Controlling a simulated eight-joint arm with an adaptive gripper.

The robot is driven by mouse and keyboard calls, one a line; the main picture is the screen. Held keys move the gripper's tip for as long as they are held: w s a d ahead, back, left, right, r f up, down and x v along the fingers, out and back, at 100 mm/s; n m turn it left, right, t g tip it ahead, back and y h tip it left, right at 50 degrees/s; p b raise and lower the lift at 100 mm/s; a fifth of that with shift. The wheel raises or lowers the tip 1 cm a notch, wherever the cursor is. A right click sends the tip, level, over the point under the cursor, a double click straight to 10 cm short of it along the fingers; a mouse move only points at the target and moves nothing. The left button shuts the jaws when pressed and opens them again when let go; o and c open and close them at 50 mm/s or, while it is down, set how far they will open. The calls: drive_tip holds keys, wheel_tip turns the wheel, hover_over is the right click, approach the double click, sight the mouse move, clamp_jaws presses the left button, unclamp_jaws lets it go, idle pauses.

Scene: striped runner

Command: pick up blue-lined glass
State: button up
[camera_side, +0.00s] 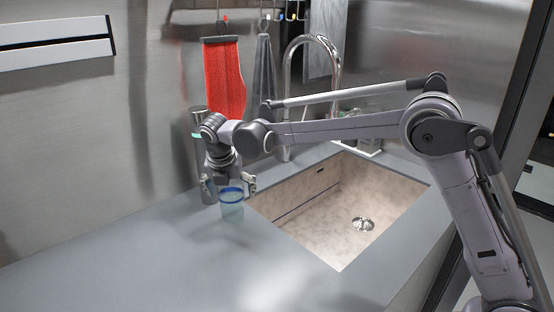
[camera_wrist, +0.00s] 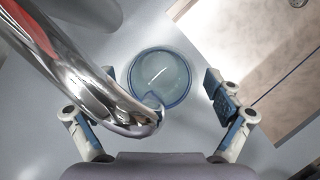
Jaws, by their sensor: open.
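The blue-lined glass (camera_side: 231,208) is clear, pale blue-green, with a dark blue rim, upright on the grey counter just left of the sink. In the wrist view I look down into the glass (camera_wrist: 165,72), and its round rim lies between my fingers. My gripper (camera_side: 229,188) points down at the glass, with one finger on each side. My gripper (camera_wrist: 160,80) is open and empty, with gaps visible beside the rim. A curved chrome piece covers part of the left finger and the rim's lower edge in the wrist view.
The sink (camera_side: 300,218) opens right of the glass. A steel cylinder (camera_side: 197,140) stands close behind my gripper. The curved chrome piece (camera_wrist: 75,85) crosses the wrist view's left side. A tall faucet (camera_side: 287,80) stands behind the sink. The front-left counter (camera_side: 150,260) is clear.

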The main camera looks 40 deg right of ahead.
drive_tip(key=shift+f, duration=0.1)
drive_tip(key=shift+c, duration=0.2)
clamp_jaws()
